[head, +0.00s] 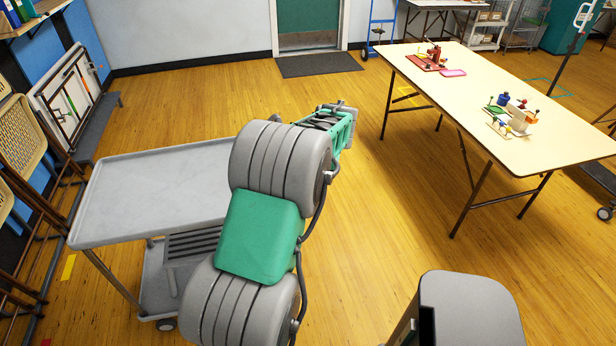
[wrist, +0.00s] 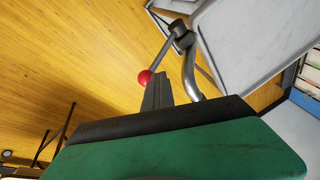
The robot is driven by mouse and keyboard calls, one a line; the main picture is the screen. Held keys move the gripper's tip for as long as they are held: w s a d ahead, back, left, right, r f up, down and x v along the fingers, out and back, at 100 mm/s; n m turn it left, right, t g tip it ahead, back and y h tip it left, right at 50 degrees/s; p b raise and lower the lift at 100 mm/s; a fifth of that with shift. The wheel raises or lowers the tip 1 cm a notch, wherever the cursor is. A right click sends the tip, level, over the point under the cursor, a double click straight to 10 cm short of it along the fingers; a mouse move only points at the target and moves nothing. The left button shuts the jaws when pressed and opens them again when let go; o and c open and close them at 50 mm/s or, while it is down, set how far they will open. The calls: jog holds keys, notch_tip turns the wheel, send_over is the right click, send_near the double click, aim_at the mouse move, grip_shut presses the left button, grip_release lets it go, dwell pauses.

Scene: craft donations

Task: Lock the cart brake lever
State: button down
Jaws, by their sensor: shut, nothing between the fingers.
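The brake lever (wrist: 160,57) is a thin grey rod with a red ball knob (wrist: 145,77), pivoted near a bent metal tube of the cart. It shows in the wrist view; my arm hides it in the head view. The grey cart (head: 140,190) stands at the left in the head view, and its tray (wrist: 250,40) is at the upper right in the wrist view. My gripper (wrist: 157,80) is shut and empty, its fingertips right beside the red knob. I cannot tell whether they touch it.
A long table (head: 500,95) with small craft items stands at the right, clear of the cart. Folding chairs (head: 22,140) and a leaning board rack (head: 72,100) line the left wall. The wooden floor between cart and table is open.

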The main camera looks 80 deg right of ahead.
dwell(0.3)
jog(key=r, duration=0.1)
jog(key=w+r+p, duration=0.1)
jog(key=r+p, duration=0.1)
jog(key=r, duration=0.1)
jog(key=shift+w+a+r, duration=0.1)
jog(key=shift+w, duration=0.15)
jog(key=s+r, duration=0.5)
jog(key=r, duration=0.2)
jog(key=shift+s+a+b, duration=0.2)
jog(key=shift+b, duration=0.1)
